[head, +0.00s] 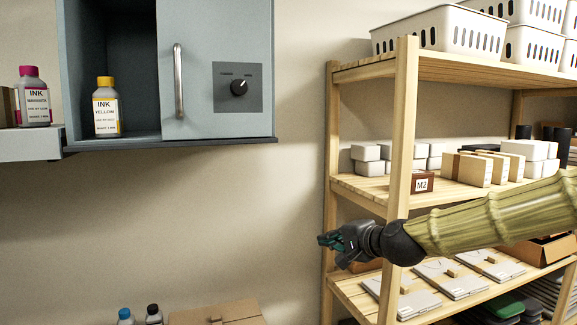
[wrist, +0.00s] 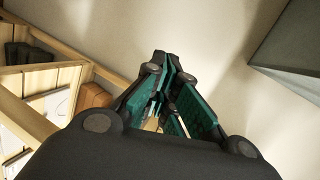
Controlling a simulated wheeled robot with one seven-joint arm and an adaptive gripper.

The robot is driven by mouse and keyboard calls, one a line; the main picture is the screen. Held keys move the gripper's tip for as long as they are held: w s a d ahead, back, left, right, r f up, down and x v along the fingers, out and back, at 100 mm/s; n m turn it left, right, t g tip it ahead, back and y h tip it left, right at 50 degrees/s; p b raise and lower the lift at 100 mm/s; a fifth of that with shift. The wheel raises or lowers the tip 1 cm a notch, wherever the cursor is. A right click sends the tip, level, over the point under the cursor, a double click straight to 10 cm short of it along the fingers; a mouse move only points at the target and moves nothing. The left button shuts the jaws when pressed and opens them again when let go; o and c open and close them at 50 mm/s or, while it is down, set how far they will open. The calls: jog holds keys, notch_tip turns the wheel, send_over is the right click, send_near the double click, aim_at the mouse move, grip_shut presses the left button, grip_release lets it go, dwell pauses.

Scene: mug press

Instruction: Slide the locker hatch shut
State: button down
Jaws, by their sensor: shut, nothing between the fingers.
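The grey-blue wall locker (head: 107,20) is at the upper left in the head view. Its sliding hatch (head: 215,60) covers the right part and has a vertical metal handle (head: 179,80) near its left edge. The left part of the locker is open, and a yellow-capped ink bottle (head: 106,108) stands inside. My gripper (head: 326,241) is shut and empty, below and to the right of the locker, apart from it. In the wrist view my gripper (wrist: 168,100) points along the wall, and a grey panel, probably the locker's underside (wrist: 292,45), shows at upper right.
A wooden shelf rack (head: 402,130) with boxes and white baskets stands at right, behind my arm. A magenta-capped ink bottle (head: 33,97) stands on a ledge (head: 30,144) left of the locker. A cardboard box (head: 217,314) and small bottles are at the bottom. The wall below the locker is clear.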

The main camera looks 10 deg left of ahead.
jog(key=s+r+t+y, duration=0.1)
jog(key=s+r+y, duration=0.1)
jog(key=r, duration=1.3)
jog(key=s+r+t+y, duration=0.1)
jog(key=s+r, duration=0.1)
jog(key=r, duration=1.2)
jog(key=w+a+p, duration=0.4)
jog(key=a+p, duration=0.3)
jog(key=a, duration=0.4)
jog(key=shift+w+r+m, duration=0.25)
jog(key=shift+w+m, duration=0.05)
jog(key=shift+w, duration=0.1)
jog(key=shift+s, duration=0.1)
jog(key=shift+a, duration=0.1)
